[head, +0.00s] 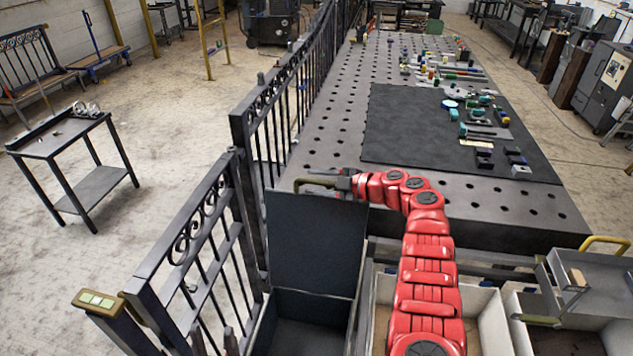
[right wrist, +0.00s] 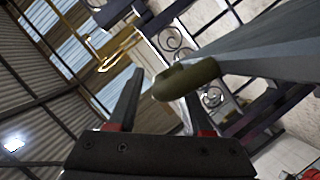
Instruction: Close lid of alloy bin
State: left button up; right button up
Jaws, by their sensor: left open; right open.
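A dark bin (head: 305,338) stands at the bottom centre of the head view, beside the fence. No label on it is readable. Its dark lid (head: 316,245) stands open and upright, with a brass-coloured handle (head: 305,181) at the top edge. My right gripper (head: 342,184) is at the right end of this handle, at the end of my red arm. In the right wrist view, the gripper (right wrist: 160,100) has its fingers apart. The rounded handle end (right wrist: 188,80) covers part of the right finger; I cannot tell whether they touch. My left gripper is not in view.
A black iron fence (head: 190,235) runs along the left of the bin. A perforated metal table (head: 330,135) with a black mat and several small parts lies beyond. Pale bins (head: 490,320) and a grey lid with a yellow handle (head: 605,243) are at the right.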

grip_shut()
dwell(1.3)
